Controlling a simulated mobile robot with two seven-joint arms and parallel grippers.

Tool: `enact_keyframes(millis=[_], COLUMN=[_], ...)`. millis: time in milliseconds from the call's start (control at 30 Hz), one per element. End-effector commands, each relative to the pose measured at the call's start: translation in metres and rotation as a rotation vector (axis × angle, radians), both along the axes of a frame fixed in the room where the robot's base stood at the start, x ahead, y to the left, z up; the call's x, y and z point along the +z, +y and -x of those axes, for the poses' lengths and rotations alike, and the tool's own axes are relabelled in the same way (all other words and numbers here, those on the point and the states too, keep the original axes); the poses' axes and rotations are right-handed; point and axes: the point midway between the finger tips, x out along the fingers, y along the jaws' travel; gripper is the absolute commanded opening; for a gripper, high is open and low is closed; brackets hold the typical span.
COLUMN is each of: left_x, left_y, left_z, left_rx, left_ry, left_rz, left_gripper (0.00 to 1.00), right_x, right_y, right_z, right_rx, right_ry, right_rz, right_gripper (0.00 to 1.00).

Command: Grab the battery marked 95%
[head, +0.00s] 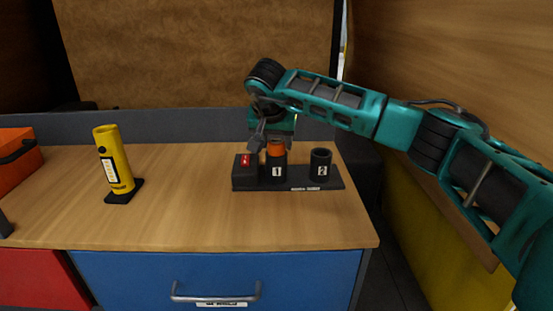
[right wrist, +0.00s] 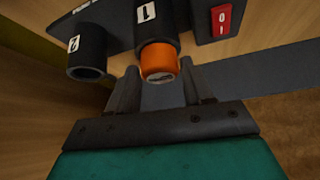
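An orange battery (head: 276,149) stands in the holder marked 1 (head: 276,172) of a black charging station (head: 318,183). In the right wrist view the orange battery (right wrist: 159,62) sticks out of its holder, its grey end facing me; no 95% marking can be read. My right gripper (right wrist: 158,78) is open, with one finger on each side of the battery's end and narrow gaps beside it. In the head view the right gripper (head: 273,143) is above the station and partly hides the battery. My left gripper is not in view.
The holder marked 2 (head: 320,165) looks empty. A red switch (head: 246,160) sits on the station's left block. A yellow cylinder (head: 114,160) on a black base and an orange case (head: 14,159) stand to the left. The wooden top (head: 200,215) is clear in front.

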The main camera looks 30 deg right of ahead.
Motion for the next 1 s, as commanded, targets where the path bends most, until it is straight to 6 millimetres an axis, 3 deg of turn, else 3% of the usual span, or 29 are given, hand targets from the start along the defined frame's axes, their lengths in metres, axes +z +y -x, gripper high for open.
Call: enact_keyframes(millis=[67,500,1000], left_x=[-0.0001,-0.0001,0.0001], left_y=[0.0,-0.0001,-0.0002], left_z=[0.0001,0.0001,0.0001], left_rx=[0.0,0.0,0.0], left_ry=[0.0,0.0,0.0], left_rz=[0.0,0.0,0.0], left_gripper=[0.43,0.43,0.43], right_x=[0.0003,0.0004,0.0084], right_y=[0.0001,0.0,0.0001], right_z=[0.0,0.0,-0.0007], right_rx=[0.0,0.0,-0.001], right_ry=[0.0,0.0,-0.004], right_rz=[0.0,0.0,0.0], right_gripper=[0.43,0.01,0.0])
